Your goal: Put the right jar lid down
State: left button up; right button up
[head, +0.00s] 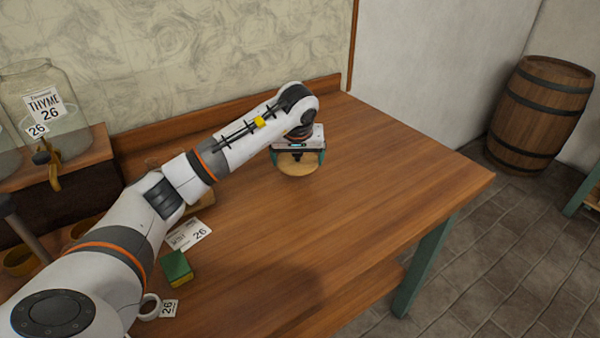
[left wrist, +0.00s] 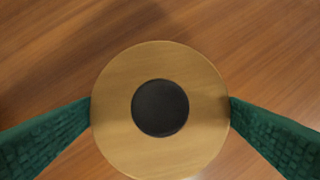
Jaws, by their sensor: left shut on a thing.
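The jar lid is a round, pale wooden disc with a dark round knob in its middle. It shows below my left gripper in the head view (head: 299,168) and fills the middle of the left wrist view (left wrist: 205,80). My left gripper (head: 299,157) is shut on the lid, with its green fingers touching opposite sides of the rim in the left wrist view (left wrist: 160,112). The lid is at or just above the wooden table (head: 400,180); I cannot tell whether it touches. My right gripper is not in view.
A glass jar (head: 75,120) labelled Thyme 26 stands on a wooden shelf at the left. A green and yellow box (head: 177,268), a white card (head: 188,234) and a white cup (head: 149,307) are near my left arm. The table's right side is clear. A barrel (head: 541,115) stands beyond.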

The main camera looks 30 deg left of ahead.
aim_at(298, 165)
pick_arm(q)
notch_tip(298, 165, down, 4)
jog(key=shift+f, duration=0.1)
dwell(0.4)
jog(key=o, duration=0.6)
jog(key=shift+f, duration=0.1)
jog(key=shift+r, duration=0.3)
jog(key=v, duration=1.2)
jog(key=shift+s+f, duration=0.1)
jog(key=shift+f, duration=0.05)
